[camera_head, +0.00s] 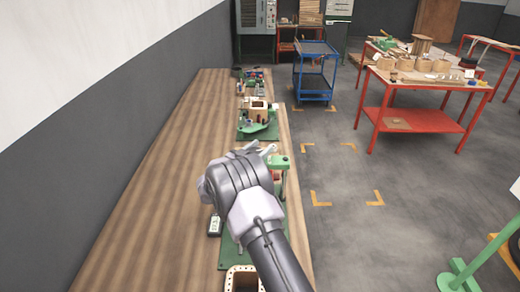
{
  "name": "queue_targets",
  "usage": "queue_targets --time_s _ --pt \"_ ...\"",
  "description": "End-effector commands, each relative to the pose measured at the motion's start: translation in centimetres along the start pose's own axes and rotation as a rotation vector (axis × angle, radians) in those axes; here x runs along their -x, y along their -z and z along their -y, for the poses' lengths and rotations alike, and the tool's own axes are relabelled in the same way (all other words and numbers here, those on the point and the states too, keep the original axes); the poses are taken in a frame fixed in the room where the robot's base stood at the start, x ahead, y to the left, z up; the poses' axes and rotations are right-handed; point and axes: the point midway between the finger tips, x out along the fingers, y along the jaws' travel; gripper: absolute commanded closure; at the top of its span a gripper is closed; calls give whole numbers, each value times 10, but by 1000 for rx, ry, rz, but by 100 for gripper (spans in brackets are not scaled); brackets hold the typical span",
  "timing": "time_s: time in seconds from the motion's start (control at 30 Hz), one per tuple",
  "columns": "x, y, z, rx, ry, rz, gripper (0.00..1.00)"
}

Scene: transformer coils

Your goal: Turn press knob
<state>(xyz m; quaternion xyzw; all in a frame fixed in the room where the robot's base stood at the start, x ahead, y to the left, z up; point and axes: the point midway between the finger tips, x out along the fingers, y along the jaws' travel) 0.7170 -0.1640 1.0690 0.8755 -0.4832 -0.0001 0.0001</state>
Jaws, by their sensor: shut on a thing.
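A small green press (280,163) stands on the long wooden bench, partly hidden behind my arm. Its green head shows just right of my gripper, with an upright below it. My gripper (262,149) is at the top of the press, with its fingers pointing away to the upper right. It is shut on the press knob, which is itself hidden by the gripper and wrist. My wrist covers much of the press and its green base (228,252).
The wooden bench (150,180) is clear on its left side, along the wall. Beyond the press is another green fixture (258,131) with a wooden coil block (257,110). A dark handheld device (215,225) lies left of my arm. A wooden frame (240,280) sits at the near edge.

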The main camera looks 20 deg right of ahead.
Motion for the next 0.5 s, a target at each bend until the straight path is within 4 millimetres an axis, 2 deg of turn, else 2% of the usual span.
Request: queue_targets --time_s 0.27,0.5 --pt "0 -2 2 1 114 1 94" --pt "0 -5 6 0 321 0 94"
